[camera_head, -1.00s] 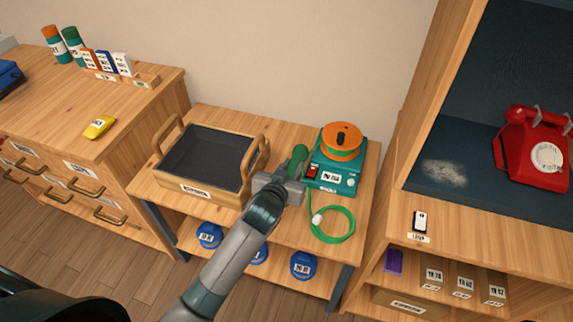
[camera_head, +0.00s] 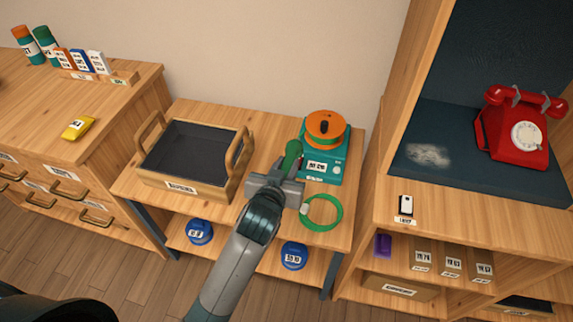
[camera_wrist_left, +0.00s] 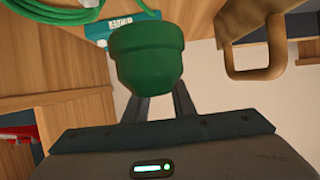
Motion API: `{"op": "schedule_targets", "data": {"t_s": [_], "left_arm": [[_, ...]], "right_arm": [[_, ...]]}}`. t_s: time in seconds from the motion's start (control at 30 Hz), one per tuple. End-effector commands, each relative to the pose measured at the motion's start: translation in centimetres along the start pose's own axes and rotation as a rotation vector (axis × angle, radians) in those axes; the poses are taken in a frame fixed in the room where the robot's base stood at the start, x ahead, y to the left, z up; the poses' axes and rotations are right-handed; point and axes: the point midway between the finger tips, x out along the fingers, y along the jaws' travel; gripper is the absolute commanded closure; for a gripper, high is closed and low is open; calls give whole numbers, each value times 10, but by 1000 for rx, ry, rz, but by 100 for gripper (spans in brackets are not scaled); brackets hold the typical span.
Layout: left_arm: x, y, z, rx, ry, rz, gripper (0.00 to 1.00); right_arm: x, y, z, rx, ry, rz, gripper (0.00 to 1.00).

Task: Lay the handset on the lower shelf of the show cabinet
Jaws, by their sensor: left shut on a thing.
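The green handset (camera_head: 291,155) stands up from the jaws of my left gripper (camera_head: 277,184), which is shut on it. In the left wrist view the handset's rounded green end (camera_wrist_left: 147,58) fills the middle, in front of the jaws. In the head view the gripper is over the low table, between the wooden tray and the teal device. The show cabinet (camera_head: 490,205) stands at the right. Its lower shelf (camera_head: 408,261) holds a purple item and small labelled boxes. My right gripper is out of view.
A dark-lined tray (camera_head: 180,188) with tall handles stands left of the gripper. A teal device (camera_head: 338,165) with an orange spool (camera_head: 326,129) and a green coil (camera_head: 322,212) lie to its right. A red phone (camera_head: 519,125) sits in the cabinet's upper bay, near the small phone-like item (camera_head: 406,205).

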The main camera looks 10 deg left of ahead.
Motion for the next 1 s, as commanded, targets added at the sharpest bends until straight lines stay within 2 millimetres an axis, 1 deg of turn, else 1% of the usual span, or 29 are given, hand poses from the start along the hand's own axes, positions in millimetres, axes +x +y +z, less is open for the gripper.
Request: {"op": "schedule_targets", "data": {"t_s": [0.17,0.27,0.33,0.47,0.57,0.6,0.67,0.7,0.8,0.9,1.0], "left_arm": [[1,-2,-6,-2,3,-3,100],[2,-8,-20,-6,6,-11,100],[3,-14,-35,-9,8,-21,100],[2,-30,-76,-19,12,-42,100],[-3,-45,-116,-28,14,-54,100],[-6,-50,-131,-30,13,-57,100],[-13,-58,-155,-35,13,-60,100],[-18,-62,-171,-35,13,-61,100],[-34,-72,-204,-35,11,-56,100],[-49,-79,-231,-30,11,-48,100],[-62,-83,-248,-23,7,-40,100]], "right_arm": [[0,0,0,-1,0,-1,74],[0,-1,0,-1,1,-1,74],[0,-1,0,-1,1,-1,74],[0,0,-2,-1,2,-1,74],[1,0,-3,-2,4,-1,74],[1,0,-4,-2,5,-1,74],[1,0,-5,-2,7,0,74],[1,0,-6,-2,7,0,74],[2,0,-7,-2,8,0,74],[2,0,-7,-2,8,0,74],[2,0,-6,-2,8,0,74]]}}
